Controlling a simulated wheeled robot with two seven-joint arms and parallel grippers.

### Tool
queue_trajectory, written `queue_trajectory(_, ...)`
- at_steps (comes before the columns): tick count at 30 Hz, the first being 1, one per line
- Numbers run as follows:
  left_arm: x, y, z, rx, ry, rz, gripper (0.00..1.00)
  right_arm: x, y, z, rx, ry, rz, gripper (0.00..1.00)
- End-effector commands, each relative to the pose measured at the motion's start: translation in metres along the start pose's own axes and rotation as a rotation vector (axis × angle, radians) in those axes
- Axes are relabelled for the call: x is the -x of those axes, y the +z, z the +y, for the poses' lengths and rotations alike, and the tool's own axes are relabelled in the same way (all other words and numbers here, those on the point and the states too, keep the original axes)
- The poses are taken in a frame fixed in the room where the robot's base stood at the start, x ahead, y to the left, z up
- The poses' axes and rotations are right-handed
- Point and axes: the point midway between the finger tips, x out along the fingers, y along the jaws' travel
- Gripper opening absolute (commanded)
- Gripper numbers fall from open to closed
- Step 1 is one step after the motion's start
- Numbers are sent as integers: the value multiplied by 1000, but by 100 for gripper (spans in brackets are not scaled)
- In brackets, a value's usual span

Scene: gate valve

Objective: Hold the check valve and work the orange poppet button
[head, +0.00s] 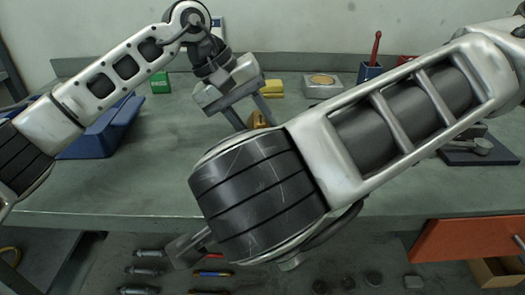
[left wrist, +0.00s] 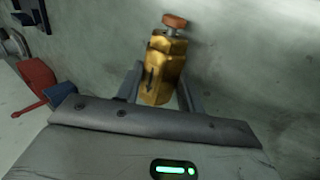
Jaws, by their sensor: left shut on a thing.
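The brass check valve (left wrist: 160,75) sits between the two fingers of my left gripper (left wrist: 161,88) in the left wrist view, with an arrow mark on its side. Its orange-red poppet button (left wrist: 175,21) stands clear at the valve's far end, with nothing touching it. In the head view my left gripper (head: 248,116) points down over the bench, and only a small part of the valve (head: 259,119) shows; my right arm hides the rest. My right gripper (head: 187,249) shows only partly, low beyond the bench's front edge, and its jaw opening is hidden.
The grey bench (head: 400,190) holds a blue bin (head: 105,133) at left and a green box (head: 160,82). Behind are a yellow block (head: 273,89), a pale tray (head: 322,92) and a blue cup (head: 369,73). Several tools lie below the front edge. My right arm crosses the middle.

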Motion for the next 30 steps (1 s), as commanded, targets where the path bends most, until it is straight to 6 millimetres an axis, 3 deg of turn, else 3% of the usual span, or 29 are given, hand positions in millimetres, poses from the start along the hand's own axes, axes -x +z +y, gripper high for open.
queue_trajectory(7, 1, 0, 1, -1, 3, 2, 11, 0, 0, 0, 0, 0, 0, 0)
queue_trajectory(8, 1, 0, 1, -1, 3, 2, 43, 0, 0, 0, 0, 0, 0, 0)
queue_trajectory(10, 1, 0, 1, -1, 3, 2, 63, 0, 0, 0, 0, 0, 0, 0)
queue_trajectory(23, 1, 0, -2, 2, -4, -2, 63, 0, 0, 0, 0, 0, 0, 0)
queue_trajectory(26, 10, 0, -2, 3, -3, 0, 63, 0, 0, 0, 0, 0, 0, 0)
queue_trajectory(30, 36, -1, 0, 1, 0, 4, 63, 0, 0, 0, 0, 0, 0, 0)
